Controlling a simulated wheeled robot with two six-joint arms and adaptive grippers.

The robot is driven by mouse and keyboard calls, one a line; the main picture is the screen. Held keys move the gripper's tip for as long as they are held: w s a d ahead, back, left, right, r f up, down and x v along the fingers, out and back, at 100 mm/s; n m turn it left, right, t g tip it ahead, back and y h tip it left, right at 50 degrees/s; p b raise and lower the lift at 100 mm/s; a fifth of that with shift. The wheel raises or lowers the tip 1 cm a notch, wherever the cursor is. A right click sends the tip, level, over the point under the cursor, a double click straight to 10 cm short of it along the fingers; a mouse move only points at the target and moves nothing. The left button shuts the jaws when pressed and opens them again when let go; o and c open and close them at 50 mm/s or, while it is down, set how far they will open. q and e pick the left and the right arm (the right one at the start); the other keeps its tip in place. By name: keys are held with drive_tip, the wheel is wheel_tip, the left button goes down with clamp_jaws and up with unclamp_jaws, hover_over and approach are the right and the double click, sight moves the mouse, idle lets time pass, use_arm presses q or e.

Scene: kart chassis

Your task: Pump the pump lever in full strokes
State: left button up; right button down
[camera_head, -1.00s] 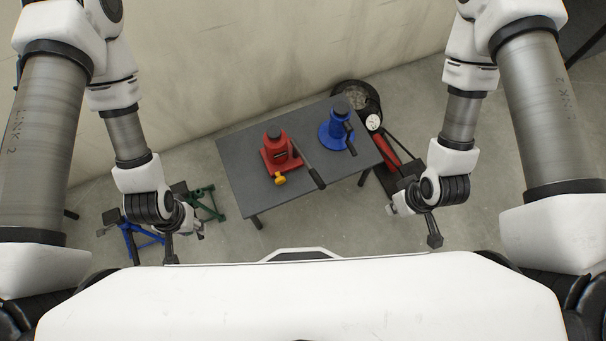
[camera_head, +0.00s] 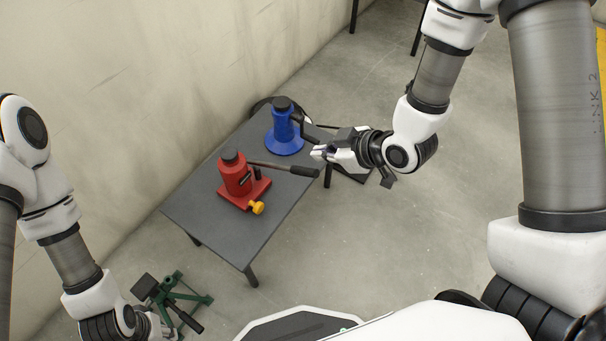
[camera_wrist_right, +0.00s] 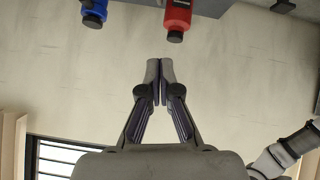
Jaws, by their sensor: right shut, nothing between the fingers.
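A red jack (camera_head: 235,177) with a yellow knob (camera_head: 257,208) stands on the grey table. Its pump lever (camera_head: 285,168), a dark rod with a thick black grip, reaches right past the table edge. My right gripper (camera_head: 318,153) is shut and empty, close to the grip's outer end; I cannot tell whether they touch. The right wrist view shows the shut fingertips (camera_wrist_right: 159,66) with nothing between them, and the red jack (camera_wrist_right: 177,18) at the top edge; the lever is not visible there. My left gripper (camera_head: 155,325) is low at the left, partly hidden, its jaws unclear.
A blue jack (camera_head: 283,128) with its own dark handle stands behind the red one on the table (camera_head: 200,207). A green stand (camera_head: 180,297) is on the floor beside my left gripper. A wall (camera_head: 120,90) runs behind the table. Floor to the right is open.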

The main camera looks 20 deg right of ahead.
drive_tip(key=shift+r, duration=0.1)
drive_tip(key=b, duration=0.3)
hover_over(304, 171)
drive_tip(key=a, duration=0.2)
wheel_tip(304, 171, down, 7)
drive_tip(key=d+f, duration=0.1)
drive_tip(key=f+b, duration=0.1)
drive_tip(key=f, duration=0.1)
drive_tip(key=shift+w+d, duration=0.1)
drive_tip(key=shift+d, duration=0.25)
drive_tip(key=shift+d+f, duration=0.15)
drive_tip(key=shift+f, duration=0.05)
